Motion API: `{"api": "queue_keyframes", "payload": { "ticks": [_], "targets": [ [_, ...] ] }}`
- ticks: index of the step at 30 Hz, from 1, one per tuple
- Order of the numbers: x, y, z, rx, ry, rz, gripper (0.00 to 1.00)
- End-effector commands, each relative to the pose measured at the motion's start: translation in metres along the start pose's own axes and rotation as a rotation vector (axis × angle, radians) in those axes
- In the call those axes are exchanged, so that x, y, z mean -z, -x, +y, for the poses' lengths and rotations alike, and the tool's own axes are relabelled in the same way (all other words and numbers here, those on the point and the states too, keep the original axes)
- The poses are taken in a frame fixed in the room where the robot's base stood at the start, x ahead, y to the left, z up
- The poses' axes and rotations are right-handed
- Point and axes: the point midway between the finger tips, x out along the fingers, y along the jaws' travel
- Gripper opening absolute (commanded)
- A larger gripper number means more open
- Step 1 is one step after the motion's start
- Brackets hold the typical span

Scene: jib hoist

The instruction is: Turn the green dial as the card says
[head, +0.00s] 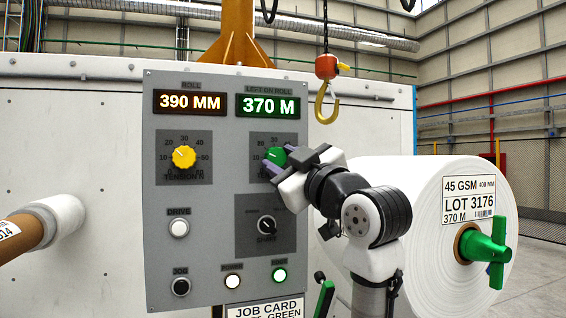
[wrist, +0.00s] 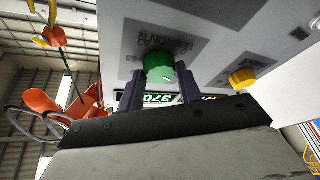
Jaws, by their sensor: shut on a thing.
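The green dial (head: 275,156) is on the upper right of the grey panel (head: 219,230), under the green 370 M display (head: 268,106). My gripper (head: 278,166) reaches it from the right and hides part of its scale. In the wrist view my gripper (wrist: 160,84) has one finger on each side of the green dial (wrist: 158,66), shut on it. The job card (head: 264,309) is at the bottom edge of the head view; only "JOB CARD" and part of a line with "GREEN" show, and the rest is cut off.
A yellow dial (head: 184,157) sits left of the green one. Below are a black selector (head: 267,226) and several buttons. A hoist hook (head: 326,100) hangs above my arm. A white roll (head: 400,205) stands at the right, and another roll (head: 62,220) juts out at the left.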

Motion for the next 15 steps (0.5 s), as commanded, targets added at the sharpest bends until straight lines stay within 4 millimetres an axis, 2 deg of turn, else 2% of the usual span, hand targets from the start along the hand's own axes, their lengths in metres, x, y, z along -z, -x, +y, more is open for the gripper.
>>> {"api": "queue_keyframes", "payload": {
  "ticks": [15],
  "targets": [
    [0.0027, -0.0003, 0.0035, 0.136, 0.321, -0.019, 0.12]
  ]
}}
